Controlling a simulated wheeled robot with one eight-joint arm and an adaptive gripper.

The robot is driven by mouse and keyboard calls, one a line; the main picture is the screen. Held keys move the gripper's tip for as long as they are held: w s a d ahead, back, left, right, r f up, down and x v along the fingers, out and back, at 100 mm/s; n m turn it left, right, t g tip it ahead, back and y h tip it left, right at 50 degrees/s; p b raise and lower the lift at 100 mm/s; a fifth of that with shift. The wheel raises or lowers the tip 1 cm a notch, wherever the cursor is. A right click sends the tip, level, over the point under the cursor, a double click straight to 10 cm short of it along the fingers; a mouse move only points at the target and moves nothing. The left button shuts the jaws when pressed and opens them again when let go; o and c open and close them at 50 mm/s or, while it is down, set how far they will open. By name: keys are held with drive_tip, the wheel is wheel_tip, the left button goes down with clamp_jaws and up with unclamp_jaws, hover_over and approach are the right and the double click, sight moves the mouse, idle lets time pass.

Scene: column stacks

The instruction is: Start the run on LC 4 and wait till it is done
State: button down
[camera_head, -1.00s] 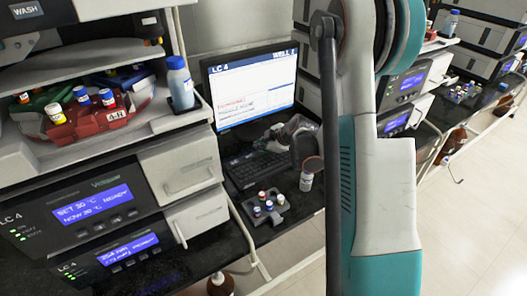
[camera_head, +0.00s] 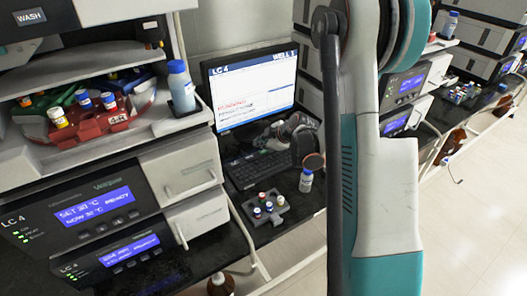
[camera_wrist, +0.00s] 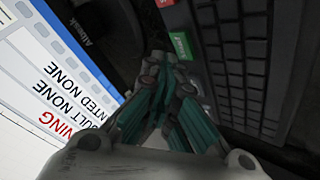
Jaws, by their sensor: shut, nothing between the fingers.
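The LC 4 monitor (camera_head: 262,100) stands on the dark bench, with LC 4 at its top left and a red line of text. In the wrist view the screen (camera_wrist: 40,100) shows red letters ending in "NING", with "NONE" lines beside them. The keyboard (camera_head: 250,170) lies below the monitor. In the wrist view it has a green key (camera_wrist: 180,45) and a red key (camera_wrist: 165,3). My gripper (camera_wrist: 172,75) is shut and empty, over the keyboard's edge near the green key; contact cannot be told. The LC 4 modules (camera_head: 95,220) have lit blue displays.
A sampler carousel (camera_head: 90,127) with red and green trays is in the open bay at left. A blue-capped bottle (camera_head: 181,88) stands beside it.

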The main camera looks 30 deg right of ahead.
sight(262, 153)
drive_tip(key=shift+r+p, duration=1.55)
drive_tip(key=shift+r, duration=0.95)
